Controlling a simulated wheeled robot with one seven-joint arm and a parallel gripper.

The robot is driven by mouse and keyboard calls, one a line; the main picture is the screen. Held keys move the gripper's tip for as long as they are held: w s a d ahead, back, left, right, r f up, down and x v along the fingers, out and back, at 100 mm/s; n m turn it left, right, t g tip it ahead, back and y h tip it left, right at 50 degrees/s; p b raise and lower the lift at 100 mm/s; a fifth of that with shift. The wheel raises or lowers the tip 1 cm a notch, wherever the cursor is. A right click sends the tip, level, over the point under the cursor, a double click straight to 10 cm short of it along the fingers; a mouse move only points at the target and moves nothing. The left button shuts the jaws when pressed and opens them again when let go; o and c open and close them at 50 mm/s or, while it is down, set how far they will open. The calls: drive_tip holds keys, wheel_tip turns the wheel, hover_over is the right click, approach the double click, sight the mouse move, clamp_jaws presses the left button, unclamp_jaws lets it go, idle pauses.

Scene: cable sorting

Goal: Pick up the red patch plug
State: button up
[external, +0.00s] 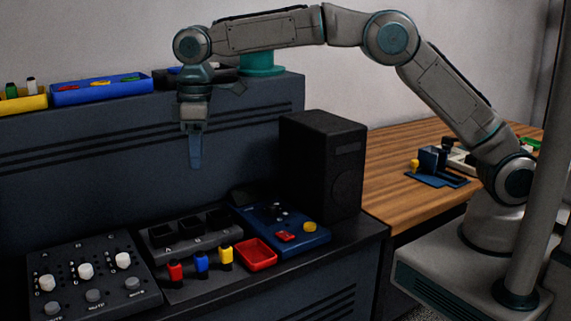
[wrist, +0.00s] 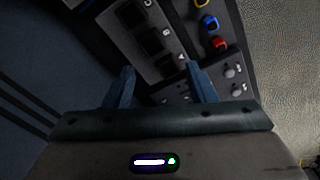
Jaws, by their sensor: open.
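The red patch plug (external: 175,271) stands upright at the left end of a row of three plugs on the dark desk, beside a blue plug (external: 201,262) and a yellow plug (external: 225,256). In the wrist view the red plug (wrist: 218,43) shows at the upper right, beyond the right fingertip, with the blue plug (wrist: 209,23) above it. My gripper (external: 195,160) points down, well above the desk, over the socket block area. Its two blue fingers (wrist: 160,80) are apart with nothing between them.
A socket block (external: 195,243) with dark square openings stands behind the plugs. A mixer panel (external: 90,280) with white knobs is at left. A red tray (external: 256,255), a blue panel (external: 300,238) and a tall black speaker (external: 322,165) are at right.

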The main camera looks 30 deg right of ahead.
sight(173, 261)
drive_tip(key=s+a+f+n, duration=0.2)
drive_tip(key=s+a+f, duration=0.55)
drive_tip(key=a, duration=0.35)
drive_tip(key=f, duration=0.7)
drive_tip(key=shift+s+d, duration=0.2)
drive_tip(key=shift+s, duration=0.2)
drive_tip(key=shift+s+d+f+p, duration=0.15)
drive_tip(key=shift+f+p, duration=0.45)
drive_tip(key=shift+f, duration=0.95)
drive_tip(key=shift+s+a+f+p, duration=0.15)
drive_tip(key=shift+f+p, duration=0.45)
drive_tip(key=shift+f, duration=0.9)
drive_tip(key=shift+d, duration=0.1)
drive_tip(key=c, duration=1.1)
